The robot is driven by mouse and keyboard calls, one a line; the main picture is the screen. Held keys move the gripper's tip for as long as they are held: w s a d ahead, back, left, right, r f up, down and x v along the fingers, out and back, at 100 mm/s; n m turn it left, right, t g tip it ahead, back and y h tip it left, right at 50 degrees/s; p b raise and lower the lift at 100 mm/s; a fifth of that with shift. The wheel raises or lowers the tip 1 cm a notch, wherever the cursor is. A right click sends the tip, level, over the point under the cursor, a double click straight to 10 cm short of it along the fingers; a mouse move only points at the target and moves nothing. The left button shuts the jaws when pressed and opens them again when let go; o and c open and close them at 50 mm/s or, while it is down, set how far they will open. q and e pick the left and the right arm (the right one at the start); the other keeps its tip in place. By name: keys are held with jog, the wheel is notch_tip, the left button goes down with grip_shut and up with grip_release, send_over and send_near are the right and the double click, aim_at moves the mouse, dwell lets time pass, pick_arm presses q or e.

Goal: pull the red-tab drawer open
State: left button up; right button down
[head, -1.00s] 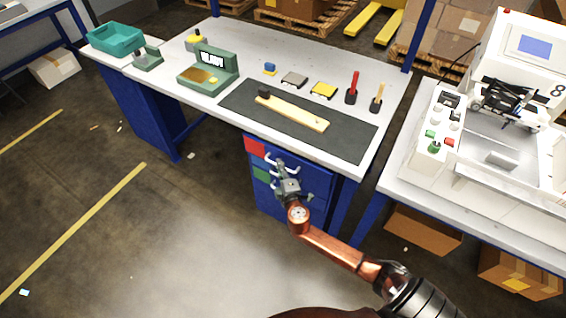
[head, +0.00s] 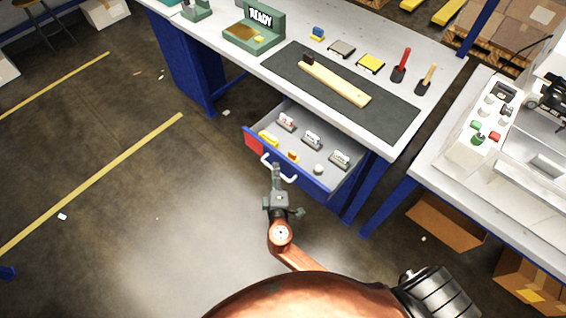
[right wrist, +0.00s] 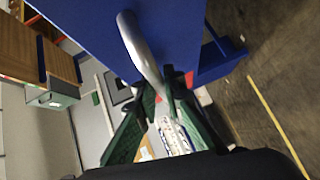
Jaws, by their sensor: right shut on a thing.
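The red-tab drawer (head: 318,186) is pulled out from under the workbench, and several small items show inside it. Its red tab (head: 254,143) is at the left end of the blue front. My right gripper (head: 276,170) is shut on the drawer's pale bar handle (head: 289,175). In the right wrist view the handle (right wrist: 143,50) runs down between the green fingers (right wrist: 160,105) from the blue drawer front (right wrist: 185,35). My left gripper is not in view.
The workbench top (head: 300,50) holds a dark mat (head: 390,115) with a wooden piece (head: 335,83) and a green READY device (head: 254,30). A second bench with a machine (head: 480,130) stands at the right. The floor (head: 170,210) left of the drawer is clear.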

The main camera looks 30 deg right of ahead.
jog(key=shift+s+a, duration=0.2)
jog(key=shift+a, duration=0.25)
jog(key=c, duration=2.3)
grip_release()
jog(key=v, duration=1.2)
jog(key=shift+f, duration=0.1)
